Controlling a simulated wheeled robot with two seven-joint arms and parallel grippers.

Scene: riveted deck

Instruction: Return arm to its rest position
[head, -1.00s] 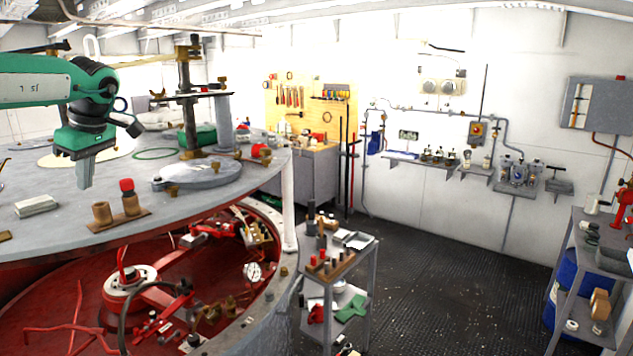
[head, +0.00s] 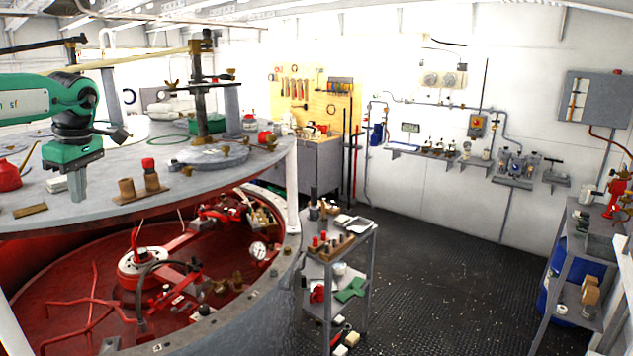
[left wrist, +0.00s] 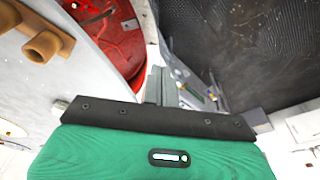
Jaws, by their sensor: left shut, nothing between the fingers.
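My left arm comes in from the left in the head view, green with dark joints. My left gripper (head: 78,190) points down over the grey round deck top (head: 105,205). Its fingers are shut with nothing between them. In the left wrist view the shut fingers (left wrist: 161,86) stick out beyond the green gripper body, with the floor and the red well in the background. My right gripper is not in view.
A wooden holder (head: 142,194) with a red-capped piece stands right of the gripper. A white block (head: 57,184) and a red vessel (head: 9,175) are to its left. A grey cart (head: 340,262) stands beside the red well (head: 75,285). The dark floor (head: 440,275) is largely clear.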

